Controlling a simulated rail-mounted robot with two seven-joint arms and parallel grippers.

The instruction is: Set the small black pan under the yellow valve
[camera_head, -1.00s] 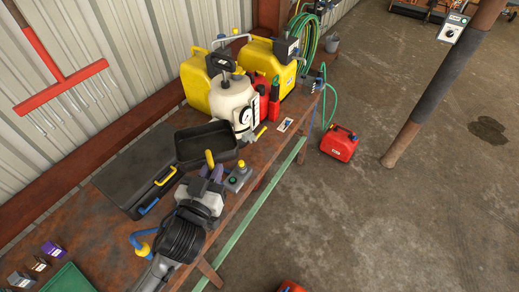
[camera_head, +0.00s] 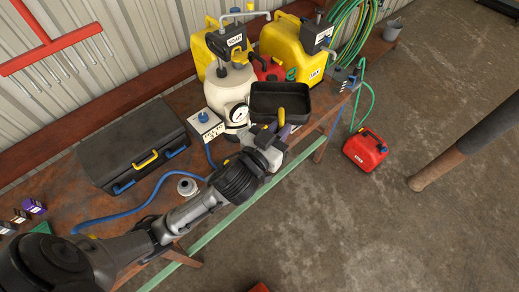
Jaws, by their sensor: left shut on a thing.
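The small black pan (camera_head: 296,104), a shallow rectangular tray, is near the right part of the bench, in front of the yellow jerrycans. My left gripper (camera_head: 281,128) is at the pan's near side, shut on it by a yellow handle loop. The pan looks roughly level; whether it touches the bench I cannot tell. A small yellow knob (camera_head: 250,6) shows at the top, between the two jerrycans; I cannot tell whether it is the yellow valve. The pan and arm hide part of the bench near the white tank (camera_head: 231,88). My right gripper is not in view.
Yellow jerrycans (camera_head: 284,38) and a red can (camera_head: 265,66) stand behind the pan. A black toolbox (camera_head: 130,140) is on the bench (camera_head: 90,205) at left. A blue hose (camera_head: 105,217) crosses the bench. A red fuel can (camera_head: 365,150) stands on the floor.

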